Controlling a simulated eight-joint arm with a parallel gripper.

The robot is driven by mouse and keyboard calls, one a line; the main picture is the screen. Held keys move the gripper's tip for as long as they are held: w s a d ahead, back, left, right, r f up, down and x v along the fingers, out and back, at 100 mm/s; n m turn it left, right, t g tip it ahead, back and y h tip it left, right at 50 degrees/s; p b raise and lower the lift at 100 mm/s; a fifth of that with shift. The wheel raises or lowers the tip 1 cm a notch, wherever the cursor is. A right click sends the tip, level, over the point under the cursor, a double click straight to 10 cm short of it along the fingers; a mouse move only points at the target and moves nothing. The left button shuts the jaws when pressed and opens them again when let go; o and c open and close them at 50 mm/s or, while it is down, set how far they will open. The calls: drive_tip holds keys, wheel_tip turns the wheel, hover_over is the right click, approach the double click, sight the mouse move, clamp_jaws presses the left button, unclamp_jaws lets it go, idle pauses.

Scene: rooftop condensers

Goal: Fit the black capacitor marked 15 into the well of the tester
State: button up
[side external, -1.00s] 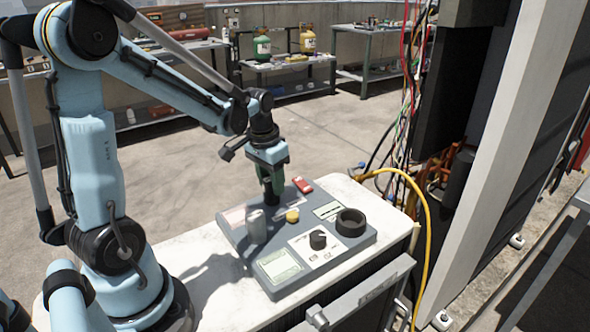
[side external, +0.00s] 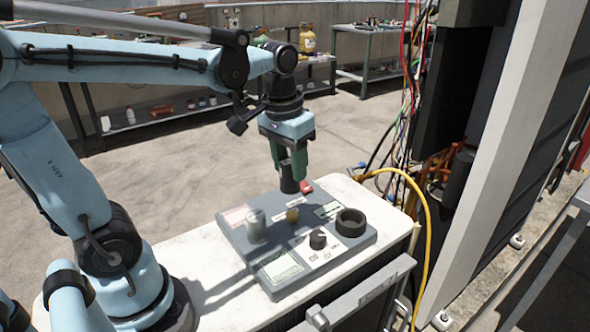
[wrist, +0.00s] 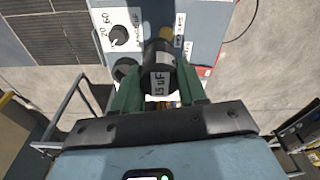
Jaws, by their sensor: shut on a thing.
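My gripper (side external: 290,165) is shut on the black capacitor (side external: 289,186) and holds it upright above the tester. In the wrist view the capacitor (wrist: 160,75) sits between the green fingers (wrist: 158,92), with a white label reading 15 µF facing the camera. The grey tester (side external: 235,224) stands on the white bench top. Its well, a raised black ring (side external: 350,222), is to the right of and nearer the camera than the held capacitor. In the wrist view the well (wrist: 124,68) shows just left of the capacitor, partly hidden by a finger.
A silver cylinder (side external: 255,226) stands on the tester's left part. A black dial knob (side external: 318,240) and a yellow button (side external: 292,215) are on its face. A red part (side external: 306,186) is behind. A yellow hose (side external: 425,205) curves past the bench's right end.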

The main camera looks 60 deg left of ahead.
drive_tip(key=shift+d+r, duration=0.25)
drive_tip(key=shift+d, duration=0.15)
drive_tip(key=shift+w+d+r, duration=0.1)
drive_tip(key=shift+w+d, duration=0.05)
drive_tip(key=shift+d, duration=0.1)
drive_tip(key=shift+w+d+f, duration=1.05)
drive_tip(key=shift+w+f, duration=0.15)
drive_tip(key=shift+w, duration=0.5)
drive_tip(key=shift+w+d+f, duration=1)
drive_tip(key=shift+w+f, duration=0.25)
drive_tip(key=shift+w, duration=0.45)
drive_tip(key=shift+w+d+f, duration=1.05)
drive_tip(key=shift+w+f, duration=0.15)
drive_tip(key=shift+w, duration=0.5)
drive_tip(key=shift+f, duration=1.7)
drive_tip(key=o, duration=1.2)
